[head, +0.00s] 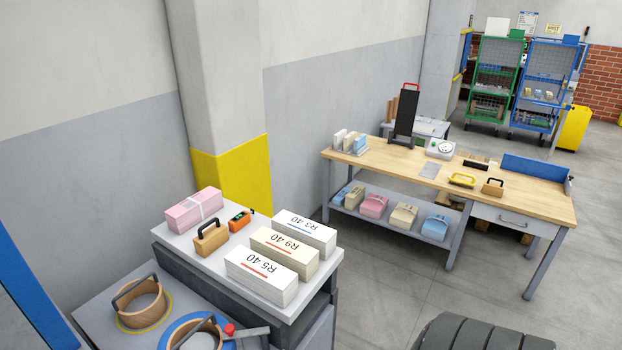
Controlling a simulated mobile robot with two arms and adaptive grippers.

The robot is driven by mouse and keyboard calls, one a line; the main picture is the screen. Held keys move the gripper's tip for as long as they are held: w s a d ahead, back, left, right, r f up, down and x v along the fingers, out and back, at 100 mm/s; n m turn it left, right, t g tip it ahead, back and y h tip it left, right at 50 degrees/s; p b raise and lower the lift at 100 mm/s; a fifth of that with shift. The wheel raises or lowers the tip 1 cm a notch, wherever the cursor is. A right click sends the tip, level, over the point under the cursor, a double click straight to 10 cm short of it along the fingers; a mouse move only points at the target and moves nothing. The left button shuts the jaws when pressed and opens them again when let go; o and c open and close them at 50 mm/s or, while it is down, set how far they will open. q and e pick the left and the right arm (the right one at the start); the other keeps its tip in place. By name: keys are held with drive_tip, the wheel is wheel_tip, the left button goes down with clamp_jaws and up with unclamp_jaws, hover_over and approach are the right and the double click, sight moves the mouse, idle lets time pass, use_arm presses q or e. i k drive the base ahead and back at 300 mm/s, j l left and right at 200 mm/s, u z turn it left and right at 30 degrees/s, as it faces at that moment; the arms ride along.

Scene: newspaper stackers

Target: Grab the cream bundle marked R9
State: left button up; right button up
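The cream bundle marked R9 40 (283,253) lies flat on the white top of a small grey cabinet (185,240). A red line runs under its lettering, which reads upside down from here. It lies between two white bundles, one marked R3 40 with a blue line (305,234) behind it and one marked R5 40 with a red line (262,276) in front. The three lie in a row along the right side of the top, with narrow gaps. Neither of my grippers is in view.
A pink bundle (193,212), a wooden block with a black handle (211,239) and an orange device (240,220) share the cabinet top. A lower surface in front holds strap reels (142,303). A wooden workbench (400,170) stands behind right. Open floor (395,275) lies between.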

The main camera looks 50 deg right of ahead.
sight(302, 259)
drive_tip(key=l+z, duration=0.1)
drive_tip(key=z, duration=0.75)
drive_tip(key=l+z, duration=0.15)
drive_tip(key=z, duration=0.3)
drive_tip(key=i+l+z, duration=0.25)
drive_tip(key=i+l, duration=0.15)
drive_tip(key=l, duration=0.1)
